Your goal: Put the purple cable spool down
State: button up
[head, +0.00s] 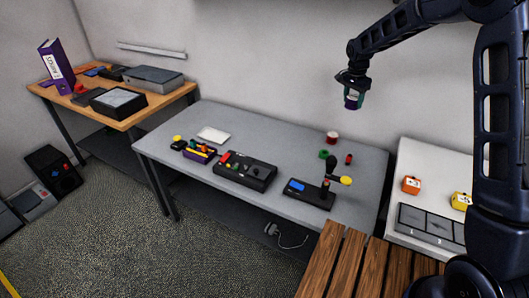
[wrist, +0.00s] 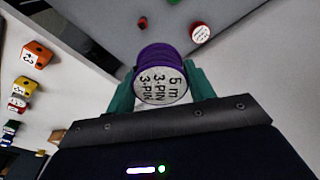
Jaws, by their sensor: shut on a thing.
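The purple cable spool (wrist: 162,74) has a white end label reading "5 m 3-PIN". In the wrist view it sits between the green fingers of my gripper (wrist: 162,88), which is shut on it. In the head view my gripper (head: 353,92) is raised at the upper right, above the back of the grey table (head: 225,120). The spool (head: 352,103) shows at its lower end, held in the air and apart from any surface.
A red spool (head: 332,137), a green spool (head: 323,154) and a small red piece (head: 348,159) stand on the grey table's right part. A black device with a yellow knob (head: 310,194) is in front. A white table (head: 408,155) at right holds orange (head: 411,185) and yellow (head: 461,201) numbered blocks.

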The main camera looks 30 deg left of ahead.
jog(key=s+a+f+n, duration=0.2)
jog(key=a, duration=0.7)
jog(key=s+a+f+n, duration=0.1)
jog(key=a+f+n, duration=0.1)
jog(key=a, duration=0.8)
jog(key=n, duration=0.4)
send_over(265, 150)
notch_tip(265, 150, down, 5)
jog(key=shift+y, duration=0.4)
jog(key=f, duration=1.9)
jog(key=shift+s+f, duration=0.3)
jog(key=shift+f, duration=0.1)
jog(key=shift+f, duration=0.1)
jog(key=o, duration=1)
jog(key=r, duration=0.4)
jog(key=s+r, duration=0.1)
jog(key=r, duration=0.7)
jog(key=shift+s+d+r, duration=0.1)
jog(key=shift+s, duration=0.15)
